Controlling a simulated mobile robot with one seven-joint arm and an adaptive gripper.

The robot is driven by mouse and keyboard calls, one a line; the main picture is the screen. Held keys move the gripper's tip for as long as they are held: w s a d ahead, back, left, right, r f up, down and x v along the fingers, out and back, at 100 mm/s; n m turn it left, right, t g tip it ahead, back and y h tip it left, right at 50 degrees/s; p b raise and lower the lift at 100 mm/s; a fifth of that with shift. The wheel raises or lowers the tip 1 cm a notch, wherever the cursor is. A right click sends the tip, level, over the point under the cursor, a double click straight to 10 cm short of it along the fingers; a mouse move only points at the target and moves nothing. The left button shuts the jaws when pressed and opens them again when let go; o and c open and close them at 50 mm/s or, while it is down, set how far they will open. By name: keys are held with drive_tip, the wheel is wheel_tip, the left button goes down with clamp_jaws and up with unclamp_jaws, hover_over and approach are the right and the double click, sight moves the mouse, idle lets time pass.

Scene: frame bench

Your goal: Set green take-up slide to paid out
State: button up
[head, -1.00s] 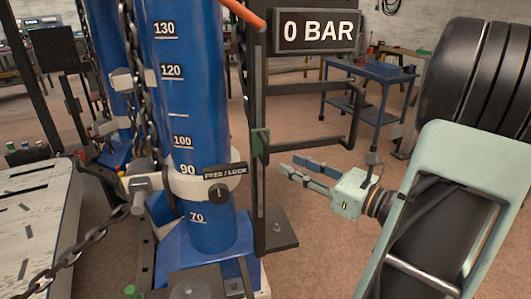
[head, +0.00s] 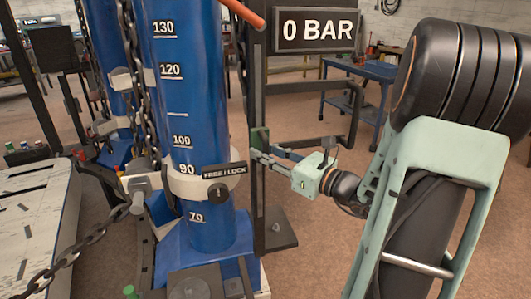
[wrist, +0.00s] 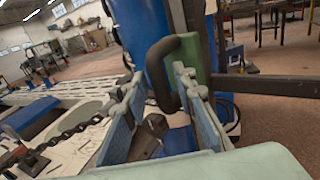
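The green take-up slide (head: 259,138) is a small green block on a dark upright rail, right of the blue column. In the wrist view the green slide (wrist: 191,58) carries a black bent handle (wrist: 163,75). My gripper (head: 263,153) is at the slide, its fingers pointing left. In the wrist view my gripper (wrist: 158,80) is open, with the handle's lower part showing between its two blue-padded fingers. I cannot tell whether either finger touches the handle. No paid out marking can be made out.
Chains (head: 95,235) hang at left beside a white ramp (head: 35,230). A 0 BAR sign (head: 317,30) is above. Dark frame bars stand behind the gripper.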

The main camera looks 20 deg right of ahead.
clamp_jaws()
wheel_tip(320, 180, up, 21)
drive_tip(key=p, duration=1.5)
drive_tip(key=shift+f, duration=0.15)
drive_tip(key=shift+o, duration=0.4)
unclamp_jaws()
drive_tip(key=shift+o, duration=0.9)
drive_tip(key=shift+f, duration=0.1)
